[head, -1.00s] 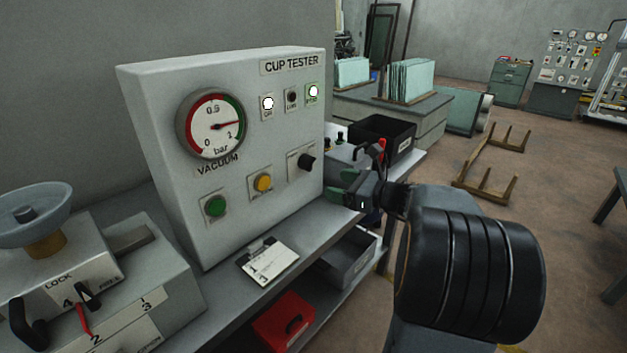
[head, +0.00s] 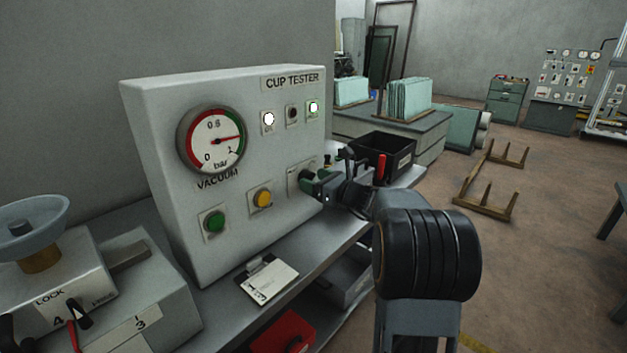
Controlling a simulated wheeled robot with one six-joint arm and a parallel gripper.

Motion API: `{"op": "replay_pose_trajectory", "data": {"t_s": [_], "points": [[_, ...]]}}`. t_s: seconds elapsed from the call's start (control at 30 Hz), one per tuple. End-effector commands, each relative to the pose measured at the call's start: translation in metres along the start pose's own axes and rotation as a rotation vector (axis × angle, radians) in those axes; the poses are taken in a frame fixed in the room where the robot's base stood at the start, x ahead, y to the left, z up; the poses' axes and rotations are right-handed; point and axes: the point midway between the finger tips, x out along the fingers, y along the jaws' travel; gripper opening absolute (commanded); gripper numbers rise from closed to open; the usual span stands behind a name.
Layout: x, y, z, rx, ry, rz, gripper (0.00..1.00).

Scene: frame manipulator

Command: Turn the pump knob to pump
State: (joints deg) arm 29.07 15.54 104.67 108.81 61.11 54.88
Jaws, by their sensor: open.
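The pump knob (head: 307,174) is a small black knob on a white plate, low on the right of the grey cup tester panel (head: 160,140). It is mostly hidden behind my gripper, so its pointer direction cannot be made out. Of the three lamps at upper right, the left one (head: 269,119) and the right one (head: 313,107) are lit, the middle one dark.
A green button (head: 215,222) and a yellow button (head: 263,198) sit left of the knob. A clipboard (head: 270,281) lies on the bench below. A black bin (head: 385,150) stands behind my arm. A grey device (head: 110,290) with a dish fills the lower left.

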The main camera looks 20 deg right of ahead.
Motion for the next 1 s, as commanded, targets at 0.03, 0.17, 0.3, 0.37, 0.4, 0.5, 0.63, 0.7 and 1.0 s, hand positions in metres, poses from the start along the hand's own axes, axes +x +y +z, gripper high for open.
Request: {"op": "replay_pose_trajectory", "data": {"t_s": [0.03, 0.17, 0.3, 0.37, 0.4, 0.5, 0.63, 0.7, 1.0], "points": [[0.0039, 0.0002, -0.0003, 0.0, 0.0, 0.001, 0.72], [0.009, 0.0006, -0.0005, 0.0, 0.001, 0.001, 0.72], [0.0103, 0.0006, -0.0003, 0.0, 0.0, 0.001, 0.72], [0.0103, 0.0006, -0.0003, 0.0, 0.001, 0.001, 0.72], [0.0102, 0.0006, -0.0003, 0.0, 0.001, 0.001, 0.72], [0.0102, 0.0006, -0.0003, 0.0, 0.001, 0.001, 0.69], [0.0101, 0.0007, -0.0003, 0.0, 0.001, 0.001, 0.57], [0.0101, 0.0007, -0.0003, 0.0, 0.001, 0.001, 0.5], [0.01, 0.0006, -0.0003, 0.0, 0.001, 0.001, 0.23]]}}
